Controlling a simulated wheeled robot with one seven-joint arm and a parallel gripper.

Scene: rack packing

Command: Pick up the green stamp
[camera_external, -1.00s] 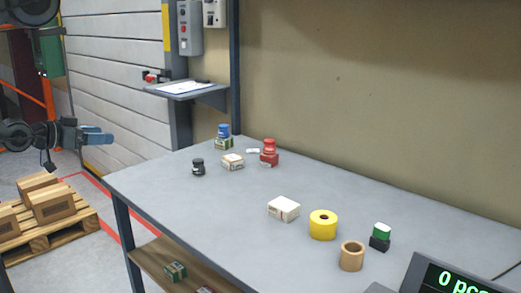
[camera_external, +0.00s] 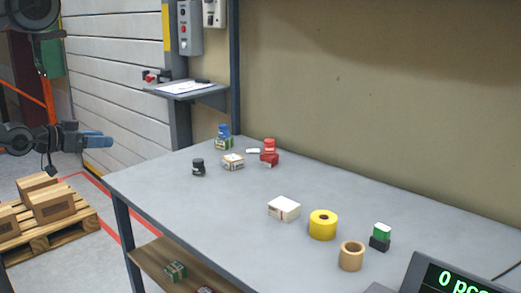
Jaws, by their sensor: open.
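My gripper (camera_external: 106,141), with blue fingers, is at the far left, off the table's left end and far from the green stamp. It is open and empty. The gap between its fingers is too small to see clearly. Nothing hides the green stamp.
A yellow tape roll (camera_external: 323,225), a tan roll (camera_external: 351,256) and a white box (camera_external: 284,209) lie left of the green stamp. A display (camera_external: 450,277) is at its lower right. Blue, red and black items stand farther back.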

